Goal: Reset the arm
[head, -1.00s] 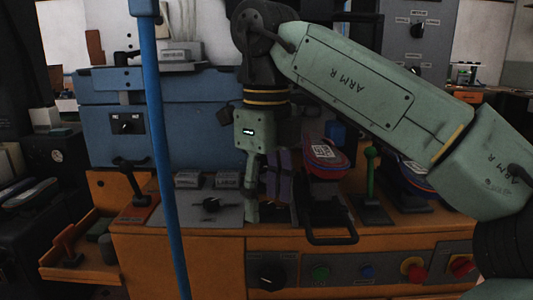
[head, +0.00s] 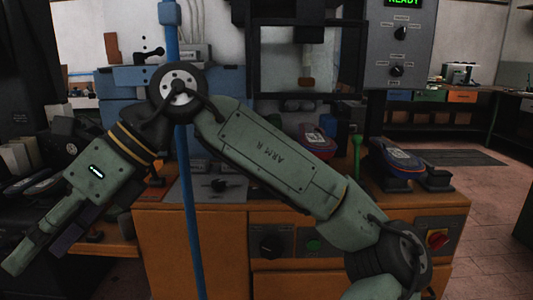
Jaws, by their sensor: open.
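My gripper (head: 48,245) is at the lower left of the head view, pointing down and to the left. It is open, and I see nothing held in it. It is left of the orange bench (head: 225,233), clear of the bench top. My green arm (head: 275,160) reaches from the lower right up to the elbow-like dark joint at the upper middle, then bends down to the left. The arm covers part of the bench front and controls.
A blue pole (head: 189,225) stands upright close to the arm. A red-rimmed shoe (head: 313,142), a green lever (head: 357,150) and another shoe (head: 400,160) are on the bench. A grey control panel (head: 400,50) reads READY. Open floor (head: 490,220) lies at the right.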

